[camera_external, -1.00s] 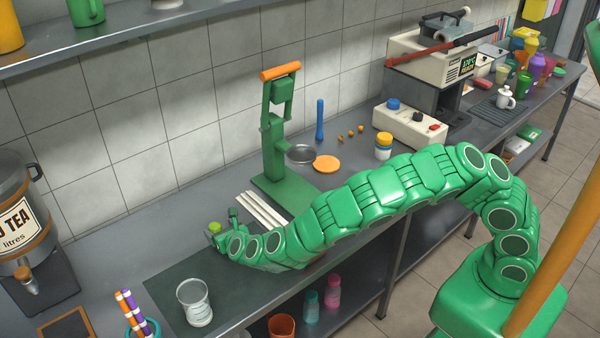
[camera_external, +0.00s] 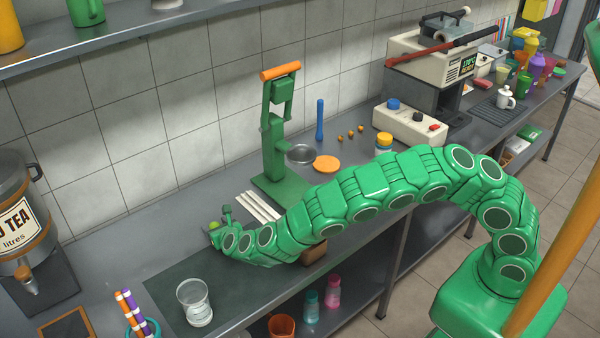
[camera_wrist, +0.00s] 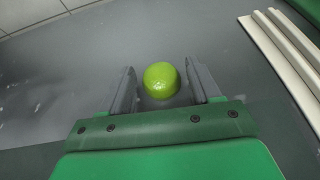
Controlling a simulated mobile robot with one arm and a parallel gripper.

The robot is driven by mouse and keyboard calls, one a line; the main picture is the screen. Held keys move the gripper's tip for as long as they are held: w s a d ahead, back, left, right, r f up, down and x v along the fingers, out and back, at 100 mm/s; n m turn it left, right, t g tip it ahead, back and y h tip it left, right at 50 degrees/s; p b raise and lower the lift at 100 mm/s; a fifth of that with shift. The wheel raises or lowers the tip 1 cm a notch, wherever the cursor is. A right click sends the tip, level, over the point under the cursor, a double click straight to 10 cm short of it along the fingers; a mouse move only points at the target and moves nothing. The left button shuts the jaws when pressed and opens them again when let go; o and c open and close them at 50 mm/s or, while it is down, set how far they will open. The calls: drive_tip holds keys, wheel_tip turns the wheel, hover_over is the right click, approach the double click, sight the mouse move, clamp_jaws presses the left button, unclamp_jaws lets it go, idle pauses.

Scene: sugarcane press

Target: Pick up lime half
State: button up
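The lime half (camera_wrist: 161,80) is a round bright green shape on the grey counter. In the wrist view it lies between the two grey fingers of my gripper (camera_wrist: 160,88), with a gap on each side. In the outside view the lime half (camera_external: 214,226) shows as a small green spot at the tip of my gripper (camera_external: 219,228), partly hidden by it. My gripper is low at the counter and open. I cannot tell from these views whether a finger touches the lime.
Pale sticks (camera_external: 260,206) lie to the right of my gripper, before the green press (camera_external: 278,150). A clear cup (camera_external: 195,302) stands on the dark mat (camera_external: 165,290) in front. The counter towards the wall is clear.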

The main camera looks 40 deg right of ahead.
drive_tip(key=c, duration=0.8)
drive_tip(key=shift+o, duration=0.2)
drive_tip(key=shift+r, duration=0.5)
drive_tip(key=r, duration=0.3)
drive_tip(key=shift+s+d, duration=0.15)
drive_tip(key=shift+s, duration=0.1)
drive_tip(key=s+d+r, duration=0.7)
drive_tip(key=s+r, duration=0.2)
drive_tip(key=s, duration=0.2)
drive_tip(key=shift+s, duration=0.2)
